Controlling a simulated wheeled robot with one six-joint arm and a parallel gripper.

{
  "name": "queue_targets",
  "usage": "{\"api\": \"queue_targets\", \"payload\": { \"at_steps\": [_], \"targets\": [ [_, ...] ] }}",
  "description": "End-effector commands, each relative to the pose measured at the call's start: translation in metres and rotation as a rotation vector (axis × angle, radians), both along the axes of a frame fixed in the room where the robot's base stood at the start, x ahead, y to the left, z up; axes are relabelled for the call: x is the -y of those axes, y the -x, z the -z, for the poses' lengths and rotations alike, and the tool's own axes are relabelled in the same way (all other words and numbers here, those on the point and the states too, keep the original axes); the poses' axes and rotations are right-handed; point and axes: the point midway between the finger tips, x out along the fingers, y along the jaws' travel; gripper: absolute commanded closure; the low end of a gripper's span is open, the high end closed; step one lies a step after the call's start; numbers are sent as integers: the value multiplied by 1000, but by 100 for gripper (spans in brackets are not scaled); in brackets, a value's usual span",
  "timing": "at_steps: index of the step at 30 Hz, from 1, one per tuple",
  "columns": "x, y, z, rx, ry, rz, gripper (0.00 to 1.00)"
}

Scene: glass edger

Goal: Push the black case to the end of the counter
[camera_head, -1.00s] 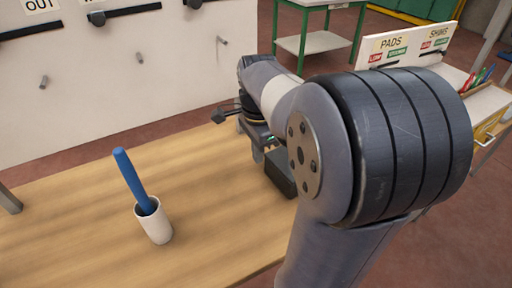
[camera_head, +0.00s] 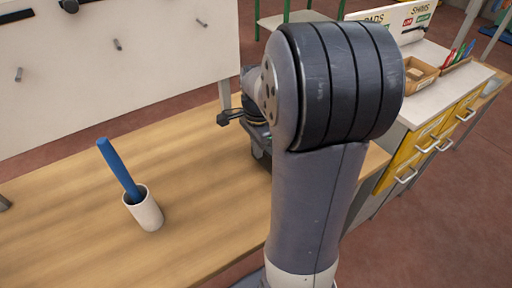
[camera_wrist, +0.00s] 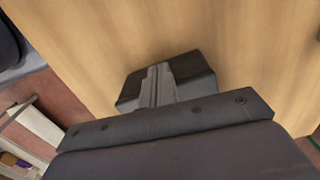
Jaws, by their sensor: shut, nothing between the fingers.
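The black case (camera_wrist: 196,72) lies on the wooden counter (camera_head: 75,190) and shows in the wrist view, behind and on both sides of my fingers. My gripper (camera_wrist: 159,70) is shut and empty, its fingertips over or against the case's near side. I cannot tell whether they touch it. The counter's right end (camera_head: 376,160) shows just right of my arm, and a counter edge also crosses the left of the wrist view.
A white cup (camera_head: 146,210) with a blue stick (camera_head: 119,168) stands on the counter, left of my arm. A white panel (camera_head: 120,75) with pegs rises behind. A side bench with yellow drawers (camera_head: 408,150) and a cardboard tray (camera_head: 418,75) stands beyond the right end.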

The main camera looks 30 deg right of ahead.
Motion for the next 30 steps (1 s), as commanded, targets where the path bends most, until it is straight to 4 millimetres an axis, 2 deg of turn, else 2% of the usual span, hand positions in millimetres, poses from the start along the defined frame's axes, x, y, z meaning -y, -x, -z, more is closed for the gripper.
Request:
{"api": "queue_targets", "payload": {
  "at_steps": [4,8,22,25,30],
  "targets": [
    [4,0,-1,0,0,2,100],
    [25,-1,-1,-1,0,6,100],
    [147,-1,-2,-1,0,5,100],
    [161,-1,-1,-1,0,2,100],
    [168,-2,0,0,0,0,100]
  ]
}}
